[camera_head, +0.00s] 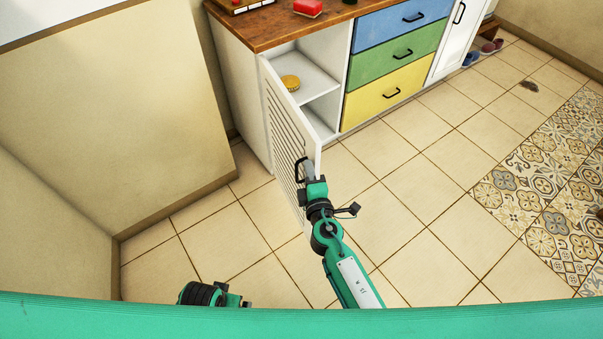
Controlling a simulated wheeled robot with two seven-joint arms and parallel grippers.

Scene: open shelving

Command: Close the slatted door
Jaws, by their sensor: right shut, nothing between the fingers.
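The white slatted door (283,138) stands wide open, swung out from the left side of the cabinet (240,105). Its black handle (299,170) is near the free edge, on the slatted face. My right gripper (309,169) is shut at the door's free edge, close to the handle, with nothing between its fingers. I cannot tell whether it touches the door. My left gripper (246,302) is low in the picture, mostly hidden behind my own green body, and its jaws cannot be made out.
The open compartment holds a shelf (305,80) with a round yellow item (290,82). Blue, green and yellow drawers (388,92) are to its right, shut. A red object (307,7) lies on the wooden top (262,30). Tiled floor in front is clear; a wall is at left.

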